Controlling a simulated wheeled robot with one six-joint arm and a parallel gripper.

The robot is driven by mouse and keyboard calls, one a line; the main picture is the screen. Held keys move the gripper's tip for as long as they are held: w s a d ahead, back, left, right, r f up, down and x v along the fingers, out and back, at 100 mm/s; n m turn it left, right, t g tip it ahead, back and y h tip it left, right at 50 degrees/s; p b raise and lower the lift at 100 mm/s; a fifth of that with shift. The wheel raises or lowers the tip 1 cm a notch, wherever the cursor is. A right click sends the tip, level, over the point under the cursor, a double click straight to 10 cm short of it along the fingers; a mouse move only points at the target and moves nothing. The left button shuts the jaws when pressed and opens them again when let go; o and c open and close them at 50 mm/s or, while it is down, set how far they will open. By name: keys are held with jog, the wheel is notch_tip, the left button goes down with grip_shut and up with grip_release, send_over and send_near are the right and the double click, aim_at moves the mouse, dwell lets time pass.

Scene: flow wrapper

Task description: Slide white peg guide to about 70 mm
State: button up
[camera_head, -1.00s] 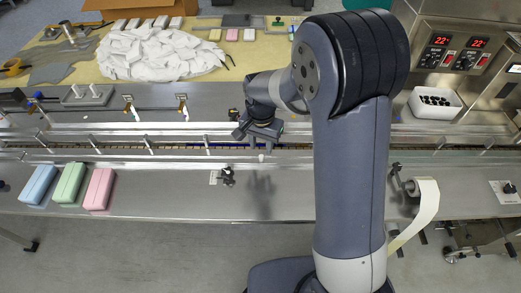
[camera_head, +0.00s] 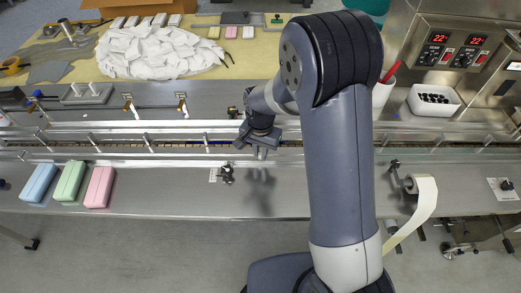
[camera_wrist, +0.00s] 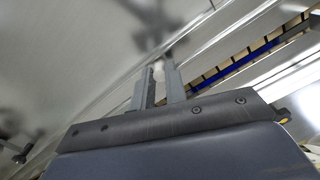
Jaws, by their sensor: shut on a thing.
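My gripper (camera_head: 263,152) is over the near side of the conveyor channel in the head view. In the wrist view its two fingers (camera_wrist: 158,85) are closed around a small white rounded piece, the white peg guide (camera_wrist: 158,72). Only the peg's tip shows between the fingertips; the rest is hidden by the fingers. In the head view the peg cannot be made out clearly beneath the gripper. The steel channel and its dark chain run alongside the fingers.
Guide rails on short posts (camera_head: 206,143) run along the channel. A small black knob (camera_head: 226,174) stands on the near steel deck. Blue (camera_head: 39,183), green (camera_head: 69,182) and pink (camera_head: 100,187) blocks lie at the left. A paper roll (camera_head: 421,199) is at the right.

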grip_shut()
jog(key=shift+w, duration=0.1)
jog(key=shift+w+b, duration=0.35)
jog(key=shift+w, duration=0.25)
jog(key=o, duration=0.6)
grip_release()
notch_tip(320, 180, up, 11)
jog(key=shift+f+b, duration=0.1)
jog(key=shift+b, duration=0.5)
jog(key=shift+f, duration=0.1)
